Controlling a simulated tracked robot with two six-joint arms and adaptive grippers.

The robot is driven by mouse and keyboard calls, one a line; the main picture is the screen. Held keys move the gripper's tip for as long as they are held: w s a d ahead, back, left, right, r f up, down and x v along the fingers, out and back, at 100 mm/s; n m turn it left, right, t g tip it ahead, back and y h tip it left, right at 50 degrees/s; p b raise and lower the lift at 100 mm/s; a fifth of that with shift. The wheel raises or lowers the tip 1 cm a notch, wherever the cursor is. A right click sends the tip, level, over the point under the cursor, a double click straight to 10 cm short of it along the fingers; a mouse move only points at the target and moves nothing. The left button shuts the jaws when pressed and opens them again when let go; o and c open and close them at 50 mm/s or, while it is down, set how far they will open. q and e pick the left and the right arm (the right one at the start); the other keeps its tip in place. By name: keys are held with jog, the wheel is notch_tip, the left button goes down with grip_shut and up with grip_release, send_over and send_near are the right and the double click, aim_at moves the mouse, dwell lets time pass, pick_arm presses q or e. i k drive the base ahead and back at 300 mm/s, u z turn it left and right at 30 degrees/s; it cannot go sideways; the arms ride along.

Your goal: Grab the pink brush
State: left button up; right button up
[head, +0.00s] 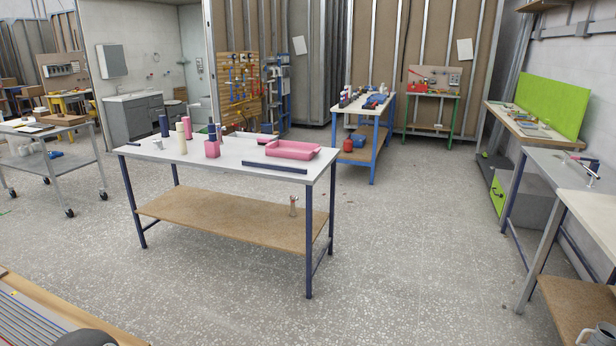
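I cannot make out a pink brush for certain. On the white-topped table (215,160) in the middle stand a pink square cup (212,149), a tall pink cylinder (187,128) and a pink tray (293,150). Thin dark and pale items rise at the pink cup, too small to tell apart. A small item with a pinkish part (580,158) lies on the grey bench at the right; its kind is unclear. Neither of my grippers shows in the head view.
Dark blue (164,126) and cream (181,139) cylinders and a dark blue bar (274,168) share the middle table. A wheeled cart (40,128) stands left, a blue-framed table (372,125) behind, benches along the right. Speckled floor (420,240) is clear between them.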

aim_at(261, 141)
jog(key=u, duration=0.15)
jog(key=i, duration=1.45)
jog(key=u, duration=0.4)
jog(key=i, duration=1.6)
jog(key=z, duration=1.55)
jog(key=i, duration=2.85)
jog(key=u, duration=0.05)
